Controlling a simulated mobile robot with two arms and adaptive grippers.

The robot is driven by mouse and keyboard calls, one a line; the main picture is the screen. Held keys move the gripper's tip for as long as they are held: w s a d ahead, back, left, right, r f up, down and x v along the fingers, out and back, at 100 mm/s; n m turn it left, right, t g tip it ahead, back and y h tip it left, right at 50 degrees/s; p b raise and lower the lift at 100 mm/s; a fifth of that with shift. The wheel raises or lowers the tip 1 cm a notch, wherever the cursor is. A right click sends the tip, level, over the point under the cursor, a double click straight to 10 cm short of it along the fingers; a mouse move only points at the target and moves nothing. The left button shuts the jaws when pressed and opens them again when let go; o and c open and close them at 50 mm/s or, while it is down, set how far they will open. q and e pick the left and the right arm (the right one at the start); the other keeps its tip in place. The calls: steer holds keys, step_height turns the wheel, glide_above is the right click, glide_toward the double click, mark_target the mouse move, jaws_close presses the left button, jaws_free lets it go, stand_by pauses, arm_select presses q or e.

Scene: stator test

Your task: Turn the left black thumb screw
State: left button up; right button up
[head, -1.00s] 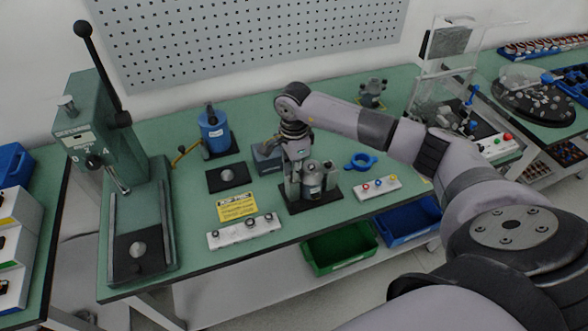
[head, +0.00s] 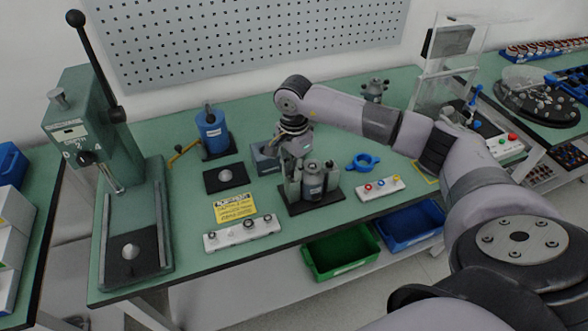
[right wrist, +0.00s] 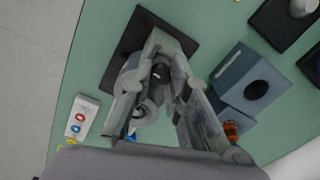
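The grey metal test fixture (head: 314,178) stands upright on a black base plate (head: 325,201) near the middle of the table. In the right wrist view the base plate (right wrist: 123,57) shows behind the fixture. My right gripper (head: 296,178) points down at the fixture's left side. In the right wrist view its fingers (right wrist: 160,84) look apart, with part of the fixture between them. A small dark spot (right wrist: 161,72) shows there; I cannot tell whether it is the left black thumb screw or whether a finger touches it. My left gripper is not in view.
A blue-grey block with a hole (head: 265,158) stands close left of the gripper. A white button strip (head: 379,188) and a blue ring (head: 363,162) lie to the right. A green press (head: 100,130) stands at far left.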

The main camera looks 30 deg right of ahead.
steer(key=o, duration=0.4)
steer(key=shift+r, duration=0.1)
step_height(320, 180, up, 12)
stand_by(0.5)
stand_by(0.4)
